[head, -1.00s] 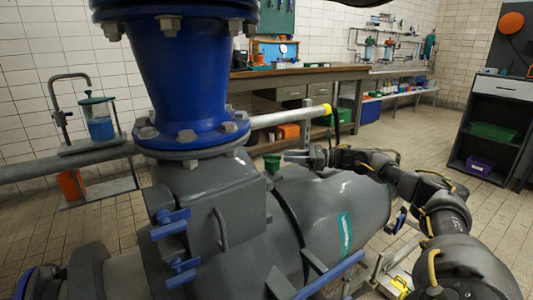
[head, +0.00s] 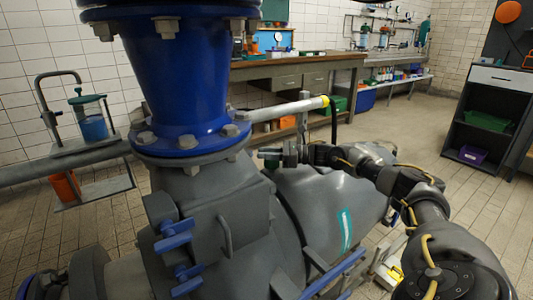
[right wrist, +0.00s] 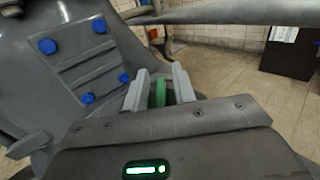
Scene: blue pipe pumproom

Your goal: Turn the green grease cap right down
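The green grease cap (head: 270,164) is on top of the grey pump housing, just right of the blue pipe flange. In the head view my right gripper (head: 268,155) is over it and hides most of it. In the right wrist view the cap (right wrist: 159,94) shows as a green upright piece between the two fingers of my right gripper (right wrist: 158,88). The fingers stand apart on either side of it, with a narrow gap visible at the right finger. Contact at the left finger is hard to tell. My left gripper is not in view.
The large blue pipe (head: 190,75) rises close to the left of my right gripper. Blue-handled fittings (head: 173,236) stick out from the housing in front. A grey pipe with a yellow end (head: 290,109) passes behind.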

